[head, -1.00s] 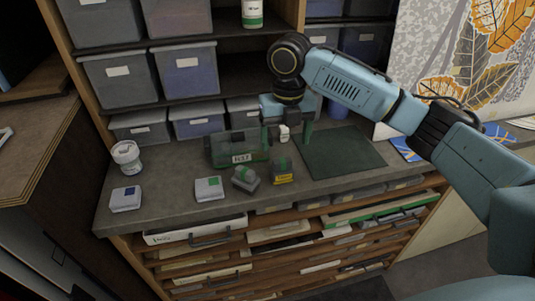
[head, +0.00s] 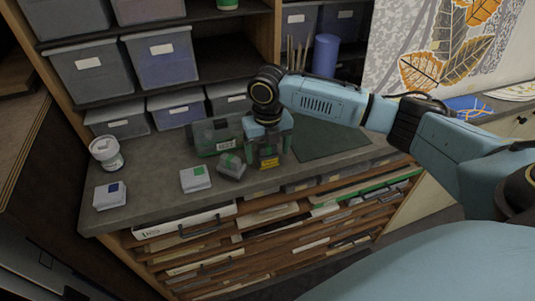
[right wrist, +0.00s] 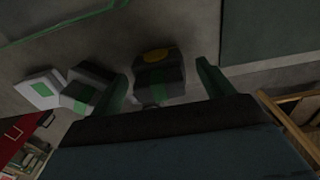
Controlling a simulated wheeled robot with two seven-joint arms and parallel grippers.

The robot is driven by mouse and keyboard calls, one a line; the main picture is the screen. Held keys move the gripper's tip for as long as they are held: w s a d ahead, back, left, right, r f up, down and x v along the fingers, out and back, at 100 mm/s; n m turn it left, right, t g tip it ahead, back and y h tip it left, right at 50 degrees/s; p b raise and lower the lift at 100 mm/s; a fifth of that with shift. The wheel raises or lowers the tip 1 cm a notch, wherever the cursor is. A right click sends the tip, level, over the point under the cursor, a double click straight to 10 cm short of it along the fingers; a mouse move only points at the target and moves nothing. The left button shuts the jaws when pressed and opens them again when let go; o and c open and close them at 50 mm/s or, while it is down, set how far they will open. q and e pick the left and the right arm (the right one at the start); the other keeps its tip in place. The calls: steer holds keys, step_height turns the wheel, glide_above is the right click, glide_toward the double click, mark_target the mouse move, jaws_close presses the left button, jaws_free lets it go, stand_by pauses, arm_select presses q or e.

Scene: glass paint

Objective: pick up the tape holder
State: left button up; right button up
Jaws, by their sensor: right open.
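A small dark block with a yellow label (head: 269,162), apparently the tape holder, stands near the front edge of the grey counter (head: 140,190). My right gripper (head: 268,150) is open and comes down over it. In the right wrist view the dark block (right wrist: 160,78) lies between the two green fingers of the gripper (right wrist: 161,68), with visible gaps, so it is not clasped. Its top is partly hidden by the gripper in the head view. My left gripper is not in view.
Just left are a grey block with a green mark (head: 231,166) and a white-grey box with a green square (head: 195,178). A translucent green case (head: 215,136) stands behind. A dark green mat (head: 330,142) lies right. A white tub (head: 106,153) stands far left.

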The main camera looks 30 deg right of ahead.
step_height(320, 180, down, 2)
steer(key=c, duration=1.1)
step_height(320, 180, up, 10)
steer(key=shift+r, duration=0.1)
steer(key=o, duration=0.4)
steer(key=shift+c, duration=1.3)
